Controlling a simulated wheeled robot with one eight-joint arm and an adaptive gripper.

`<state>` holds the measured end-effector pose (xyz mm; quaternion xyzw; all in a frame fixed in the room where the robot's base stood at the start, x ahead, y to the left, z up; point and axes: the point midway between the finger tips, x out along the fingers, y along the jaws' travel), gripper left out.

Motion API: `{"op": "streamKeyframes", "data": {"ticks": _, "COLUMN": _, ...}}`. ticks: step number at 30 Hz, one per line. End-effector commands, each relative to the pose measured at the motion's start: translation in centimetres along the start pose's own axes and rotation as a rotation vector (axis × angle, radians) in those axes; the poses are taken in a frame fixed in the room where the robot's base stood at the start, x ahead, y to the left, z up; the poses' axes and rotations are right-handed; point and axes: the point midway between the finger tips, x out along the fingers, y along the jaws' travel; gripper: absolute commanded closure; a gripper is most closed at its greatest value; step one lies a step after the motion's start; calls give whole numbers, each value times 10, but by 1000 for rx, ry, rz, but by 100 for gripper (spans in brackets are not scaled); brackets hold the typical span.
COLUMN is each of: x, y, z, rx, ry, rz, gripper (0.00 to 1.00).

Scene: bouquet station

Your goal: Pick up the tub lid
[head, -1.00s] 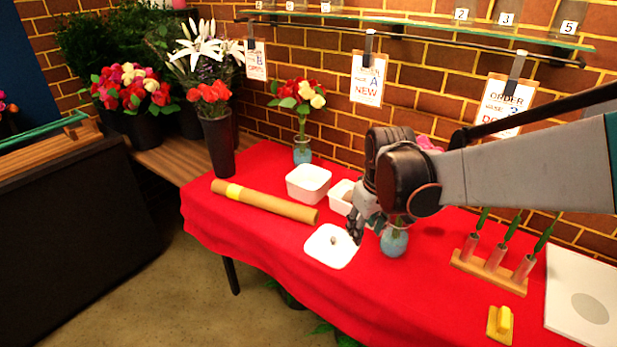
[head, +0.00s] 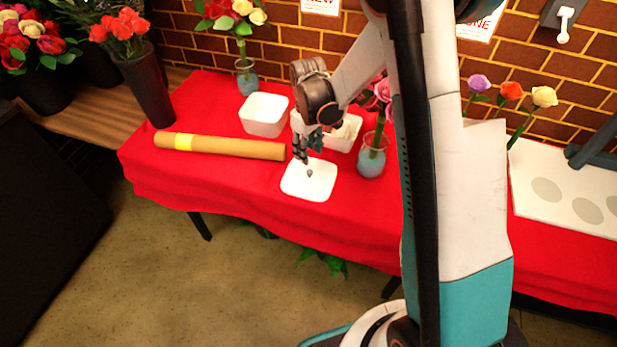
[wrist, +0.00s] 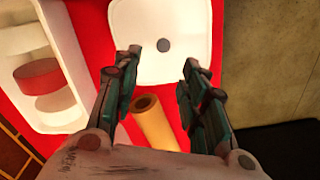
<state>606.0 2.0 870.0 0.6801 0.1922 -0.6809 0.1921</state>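The tub lid is a white, rounded square plate (head: 305,187) with a small grey knob, lying flat on the red table near the front edge. In the wrist view the lid (wrist: 145,68) is ahead of the fingers, with its knob roughly centred between them. My gripper (head: 303,158) is over the lid's back part in the head view. In the wrist view my gripper (wrist: 163,62) is open, its two fingers wide apart with nothing between the tips. I cannot tell the exact height of the fingertips above the lid.
A white tub (head: 263,129) stands behind the lid, and another tub (wrist: 88,121) holds round red and white items. A brown roll (head: 225,147) with a yellow band lies left of the lid. A blue vase (head: 371,163) with a pink flower stands at its right.

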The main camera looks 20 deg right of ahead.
Motion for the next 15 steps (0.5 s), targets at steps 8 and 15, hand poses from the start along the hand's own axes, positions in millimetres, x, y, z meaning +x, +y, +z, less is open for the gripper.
{"op": "streamKeyframes", "data": {"ticks": 8, "x": 35, "y": 0, "z": 0, "rx": 1, "ry": 0, "rz": 0, "gripper": 61}}
{"op": "streamKeyframes", "data": {"ticks": 15, "x": 50, "y": -1, "z": 3, "rx": 1, "ry": 0, "rz": 0, "gripper": 61}}
